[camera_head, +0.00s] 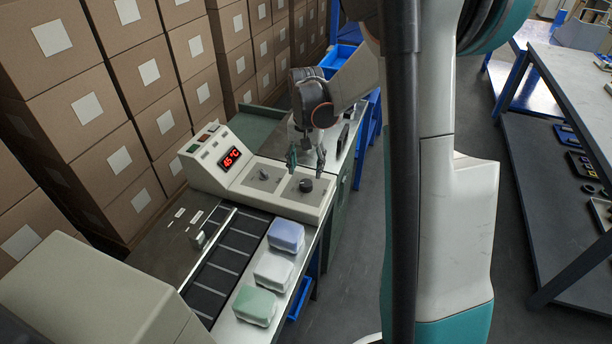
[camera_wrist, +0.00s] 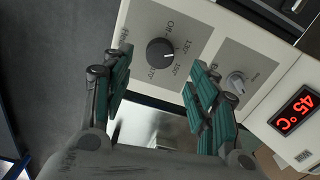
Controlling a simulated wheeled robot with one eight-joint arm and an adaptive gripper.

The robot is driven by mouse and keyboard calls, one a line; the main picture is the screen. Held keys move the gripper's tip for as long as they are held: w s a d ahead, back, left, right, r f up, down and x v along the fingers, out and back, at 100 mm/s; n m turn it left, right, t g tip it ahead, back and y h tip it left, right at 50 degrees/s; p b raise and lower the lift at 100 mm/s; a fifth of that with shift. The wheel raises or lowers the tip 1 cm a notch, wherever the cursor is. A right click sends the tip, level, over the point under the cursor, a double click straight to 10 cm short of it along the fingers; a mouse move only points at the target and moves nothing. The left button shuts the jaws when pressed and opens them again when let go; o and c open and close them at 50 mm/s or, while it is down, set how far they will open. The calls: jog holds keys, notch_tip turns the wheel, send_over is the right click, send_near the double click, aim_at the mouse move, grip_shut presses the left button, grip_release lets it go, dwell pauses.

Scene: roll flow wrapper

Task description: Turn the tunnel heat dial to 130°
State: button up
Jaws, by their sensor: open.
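The tunnel heat dial (camera_head: 306,185) is a round black knob on a grey plate on the sloped front of the control box. My gripper (camera_head: 305,158) is open just above and behind the dial. In the wrist view its teal fingers (camera_wrist: 159,60) are apart, with the dial in the gap between their tips, apparently not touched.
A red display (camera_head: 231,158) reads 45°C. A second, smaller knob (camera_wrist: 236,82) sits beside the dial on the control box (camera_head: 219,180). Blue, white and green packs (camera_head: 273,270) lie along the conveyor (camera_head: 221,252). Stacked cartons (camera_head: 98,110) stand behind.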

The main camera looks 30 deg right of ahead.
aim_at(306, 183)
notch_tip(306, 183, up, 6)
dwell(0.5)
jog(key=shift+r, duration=0.1)
